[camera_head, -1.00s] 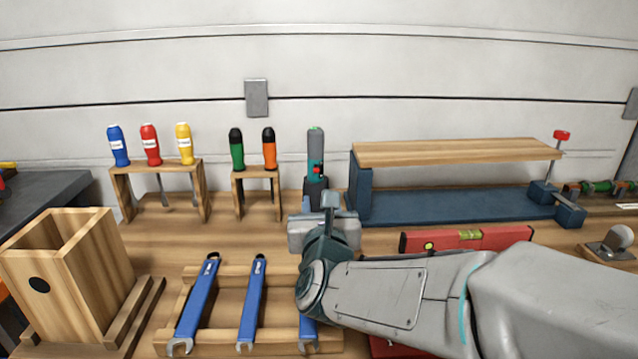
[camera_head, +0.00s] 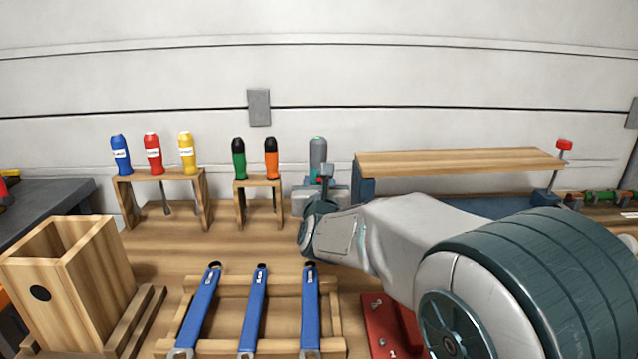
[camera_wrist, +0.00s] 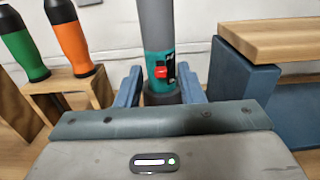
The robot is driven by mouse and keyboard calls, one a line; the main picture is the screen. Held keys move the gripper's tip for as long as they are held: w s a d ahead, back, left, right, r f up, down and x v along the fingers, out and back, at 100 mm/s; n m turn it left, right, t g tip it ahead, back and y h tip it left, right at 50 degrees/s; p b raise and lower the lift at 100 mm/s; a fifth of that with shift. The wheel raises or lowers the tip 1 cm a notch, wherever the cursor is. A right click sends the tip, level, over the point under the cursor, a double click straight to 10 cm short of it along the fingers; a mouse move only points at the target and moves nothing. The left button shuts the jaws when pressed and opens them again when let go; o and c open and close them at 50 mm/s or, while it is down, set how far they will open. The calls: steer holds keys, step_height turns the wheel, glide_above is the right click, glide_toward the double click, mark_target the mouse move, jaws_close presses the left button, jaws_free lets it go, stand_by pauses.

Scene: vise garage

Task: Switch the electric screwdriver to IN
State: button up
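The electric screwdriver (camera_head: 318,152) stands upright at the back of the bench, grey on top with a teal body. In the wrist view its body (camera_wrist: 157,30) shows a red switch (camera_wrist: 161,72) on the side facing me; I cannot read its setting. My gripper (camera_wrist: 160,88) is open, with one blue finger on each side of the screwdriver's lower part. In the head view my wrist hides the screwdriver's lower part.
Green and orange screwdrivers (camera_head: 271,158) stand in a wooden rack (camera_head: 258,184) just left. A blue clamp (camera_head: 366,188) with a wooden board (camera_head: 460,161) is close on the right. Blue wrenches (camera_head: 255,310) lie on a wooden holder in front. The wall is close behind.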

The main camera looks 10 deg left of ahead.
steer(key=shift+w, duration=0.2)
jaws_close()
steer(key=shift+f, duration=0.15)
steer(key=f+b, duration=0.2)
steer(key=b, duration=0.2)
steer(key=shift+r+b, duration=0.1)
steer(key=shift+b, duration=0.2)
